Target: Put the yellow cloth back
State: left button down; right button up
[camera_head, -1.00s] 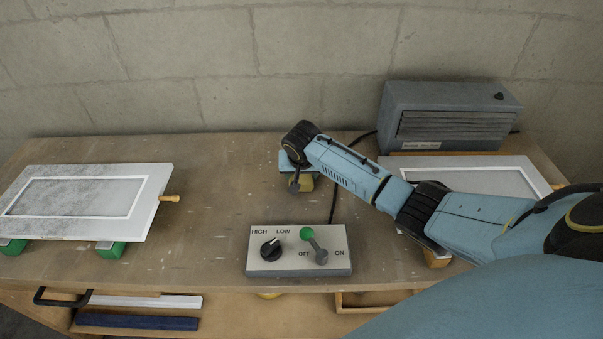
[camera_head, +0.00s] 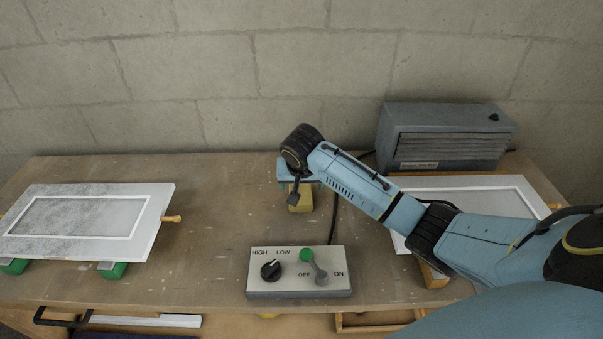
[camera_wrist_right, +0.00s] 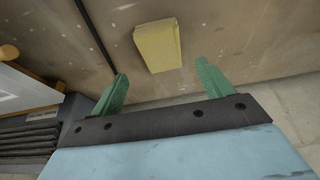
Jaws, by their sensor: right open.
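The yellow cloth (camera_head: 300,199), a small folded block, lies on the tabletop toward the back, left of the heater. My right gripper (camera_wrist_right: 159,72) is open and empty. In the right wrist view, its two green fingers are spread apart, and the cloth (camera_wrist_right: 158,45) lies beyond their tips, roughly in line with the gap between them. In the head view, my right wrist hangs above the cloth and hides part of it. My left gripper is not in view.
A control box (camera_head: 299,285) with a knob and green-tipped lever stands at the front middle. A white panel on green blocks (camera_head: 150,235) lies left; another panel (camera_head: 400,243) lies right under my arm. A grey heater (camera_head: 445,136) stands at the back right. A wall closes the back.

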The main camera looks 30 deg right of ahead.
jog(key=v, duration=0.4)
jog(key=shift+s+a+r, duration=0.1)
jog(key=shift+r, duration=0.2)
